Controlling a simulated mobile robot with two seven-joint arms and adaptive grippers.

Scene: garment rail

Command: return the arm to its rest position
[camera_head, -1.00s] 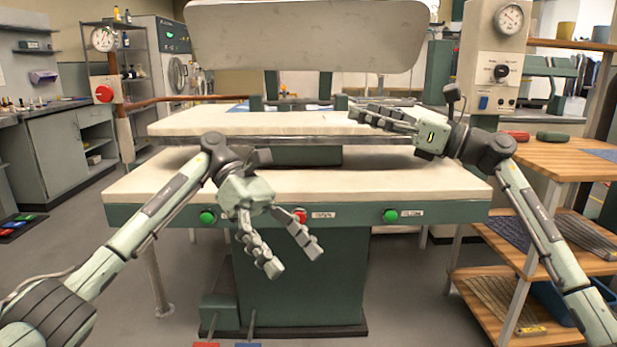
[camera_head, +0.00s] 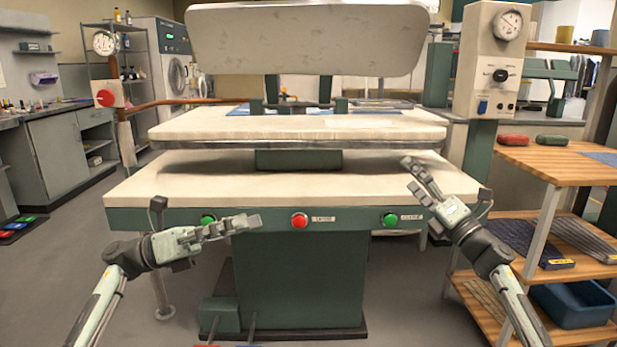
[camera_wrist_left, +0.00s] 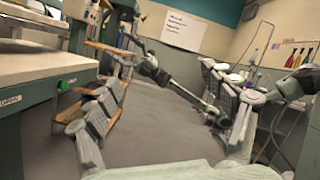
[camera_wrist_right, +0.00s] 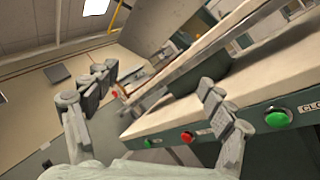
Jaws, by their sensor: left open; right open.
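My left gripper (camera_head: 240,226) is open and empty in the head view. It points right, in front of the press's front panel, close to the left green button (camera_head: 208,219) in the picture. In the left wrist view its two fingers (camera_wrist_left: 165,115) stand apart with nothing between them. My right gripper (camera_head: 418,178) is open and empty at the right end of the lower press board, fingers pointing up and left. In the right wrist view its fingers (camera_wrist_right: 150,105) are spread with nothing between them.
The press has an upper board (camera_head: 300,124), a lower board (camera_head: 270,178) and a raised head plate (camera_head: 305,42). A red button (camera_head: 299,220) and a right green button (camera_head: 390,219) sit on its front. A wooden shelf unit (camera_head: 545,165) stands right, with a blue bin (camera_head: 572,305) below.

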